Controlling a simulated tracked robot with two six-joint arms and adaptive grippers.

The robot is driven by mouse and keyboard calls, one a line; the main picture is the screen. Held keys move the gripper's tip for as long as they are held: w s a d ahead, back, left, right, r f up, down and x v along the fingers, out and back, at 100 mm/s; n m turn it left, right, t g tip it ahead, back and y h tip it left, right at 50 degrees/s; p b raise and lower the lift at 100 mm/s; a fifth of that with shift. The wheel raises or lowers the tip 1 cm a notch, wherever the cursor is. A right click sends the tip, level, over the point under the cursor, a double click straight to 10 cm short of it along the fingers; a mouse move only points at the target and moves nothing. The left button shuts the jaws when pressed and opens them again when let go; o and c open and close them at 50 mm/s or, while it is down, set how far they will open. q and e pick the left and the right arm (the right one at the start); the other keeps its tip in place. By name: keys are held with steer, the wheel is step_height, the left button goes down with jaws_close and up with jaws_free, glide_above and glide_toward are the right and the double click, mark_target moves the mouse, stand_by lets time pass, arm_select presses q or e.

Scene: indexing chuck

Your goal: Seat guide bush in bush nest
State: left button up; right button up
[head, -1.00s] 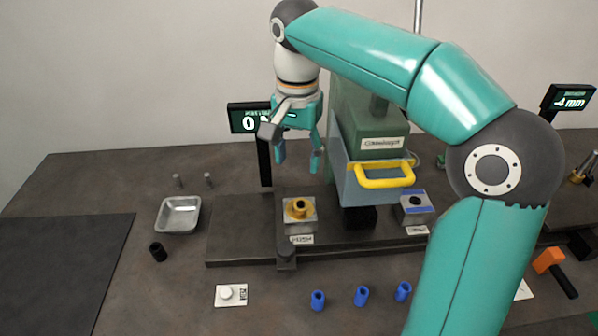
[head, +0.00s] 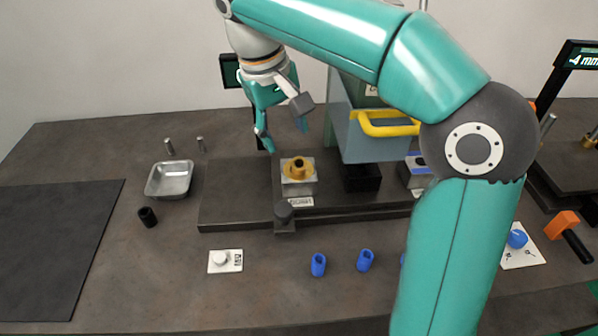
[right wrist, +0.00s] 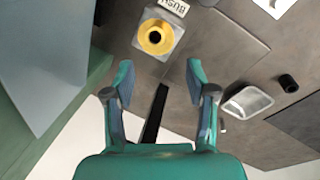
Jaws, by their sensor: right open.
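The brass-yellow guide bush (head: 298,168) stands upright in the grey block of the bush nest (head: 299,188), its wide flange over the block's top. I cannot tell how deep it sits. In the right wrist view, the bush (right wrist: 155,38) shows as a ring with a dark bore on the nest block (right wrist: 169,53), beyond the fingertips. My right gripper (head: 286,138) is open and empty, above and behind the nest, apart from the bush. Its two fingers (right wrist: 160,72) are spread in the right wrist view. My left gripper is not in view.
A green press with a yellow handle (head: 387,126) stands right of the nest. A metal tray (head: 170,180) and a black sleeve (head: 148,217) lie left. Blue sleeves (head: 318,265) lie in front. The left tabletop has free room.

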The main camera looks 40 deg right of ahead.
mark_target(297, 159)
steer(key=x, duration=0.3)
steer(key=shift+d+f, duration=0.1)
steer(key=shift+f, duration=0.15)
steer(key=x, duration=0.1)
steer(key=b+x, duration=0.1)
steer(key=x, duration=0.3)
steer(key=shift+d+r, duration=0.1)
steer(key=shift+d, duration=0.2)
jaws_close()
